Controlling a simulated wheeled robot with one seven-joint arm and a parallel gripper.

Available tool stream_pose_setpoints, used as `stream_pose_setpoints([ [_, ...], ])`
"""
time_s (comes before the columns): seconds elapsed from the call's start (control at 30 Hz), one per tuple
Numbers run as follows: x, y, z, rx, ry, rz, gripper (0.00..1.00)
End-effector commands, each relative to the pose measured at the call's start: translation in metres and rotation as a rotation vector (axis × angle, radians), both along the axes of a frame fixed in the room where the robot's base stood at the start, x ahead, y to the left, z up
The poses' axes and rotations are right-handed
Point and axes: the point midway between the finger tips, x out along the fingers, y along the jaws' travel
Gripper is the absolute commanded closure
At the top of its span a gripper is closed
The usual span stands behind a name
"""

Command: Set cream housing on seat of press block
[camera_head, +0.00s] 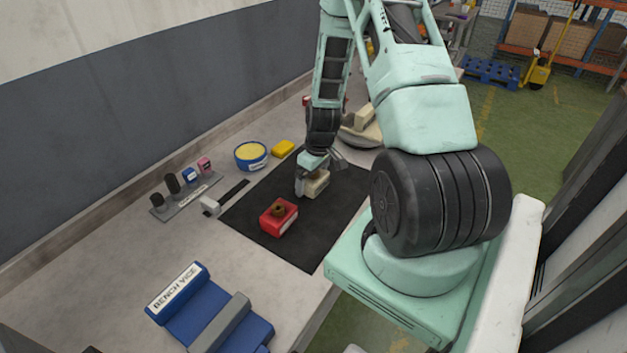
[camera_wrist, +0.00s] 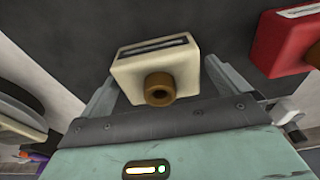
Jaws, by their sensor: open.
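The cream housing (camera_head: 318,185) is on the black mat, partly hidden by my gripper. In the wrist view the cream housing (camera_wrist: 185,62) shows a brown round knob and a dark slot or label strip. My gripper (camera_head: 319,174) is low over the mat at the housing. In the wrist view my gripper (camera_wrist: 160,82) is open, with one finger on each side of the housing; I cannot tell whether they touch it. I cannot pick out the press block or its seat with certainty.
A red housing (camera_head: 271,222) with a brown knob stands nearby on the black mat (camera_head: 310,240). A round grey turntable (camera_head: 352,140) carrying a cream block is behind my gripper.

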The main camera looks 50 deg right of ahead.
Motion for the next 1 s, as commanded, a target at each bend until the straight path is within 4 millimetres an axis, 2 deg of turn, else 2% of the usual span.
stream_pose_setpoints([
  [0.13, 0.0, 0.0, 0.0, 0.0, 0.0, 0.0, 0.0],
  [0.3, 0.0, 0.0, 0.0, 0.0, 0.0, 0.0, 0.47],
  [0.37, 0.0, 0.0, 0.0, 0.0, 0.0, 0.0, 0.64],
  [0.4, 0.0, 0.0, 0.001, -0.001, -0.001, 0.0, 0.67],
  [0.77, 0.001, -0.001, 0.006, -0.002, -0.003, 0.0, 0.67],
  [1.0, 0.001, -0.001, 0.028, -0.005, -0.005, -0.001, 0.67],
])
